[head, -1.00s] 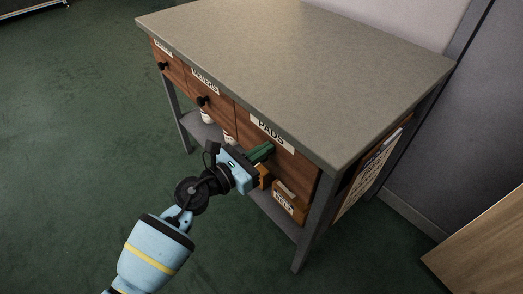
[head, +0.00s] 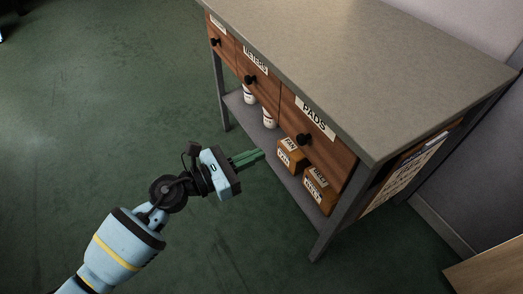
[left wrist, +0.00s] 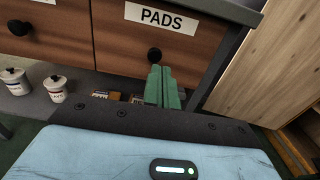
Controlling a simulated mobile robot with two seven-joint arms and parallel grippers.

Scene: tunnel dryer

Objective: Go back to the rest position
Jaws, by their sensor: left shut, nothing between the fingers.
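My left gripper (head: 248,158) is shut and empty, its green fingers together. In the head view it is in front of the workbench, left of the small boxes on the lower shelf and apart from the drawers. In the left wrist view its green fingers (left wrist: 161,88) point toward the drawer labelled PADS (left wrist: 140,45), with that drawer's black knob (left wrist: 154,55) just beyond the tips. The PADS drawer also shows in the head view (head: 327,150) and looks shut. My right gripper is in neither view.
The workbench (head: 370,70) has a bare grey top. Drawers labelled METERS (head: 256,75) and another stand to the left. The lower shelf (head: 243,106) holds white jars (head: 268,117) and small brown boxes (head: 291,158). Open green floor (head: 110,110) lies left. A wooden panel (head: 490,272) stands lower right.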

